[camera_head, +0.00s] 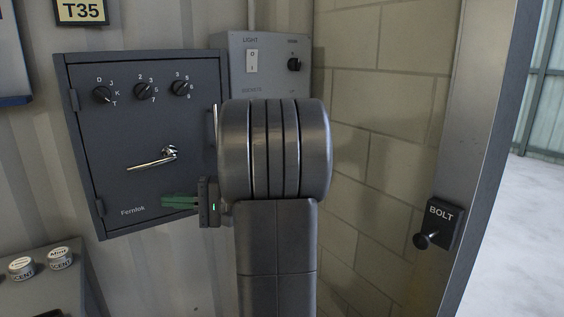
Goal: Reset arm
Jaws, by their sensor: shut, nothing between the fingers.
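My gripper (180,202) shows in the head view as green fingers pointing left, in front of the lower right part of a dark grey safe. The fingers are shut with nothing between them. My own arm fills the middle of the view and hides part of the wall and the safe's right edge. The safe (97,142) is closed, with three dials in a row and a silver lever handle (152,160) above and left of the fingers. I cannot tell how far the fingers are from the safe's face.
A grey box (228,58) with a light switch (252,60) and a knob (294,64) is behind my arm. A BOLT plate (441,222) is on the door frame at right. Round tins (60,258) sit on a grey surface at lower left. A T35 sign (80,12) hangs above.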

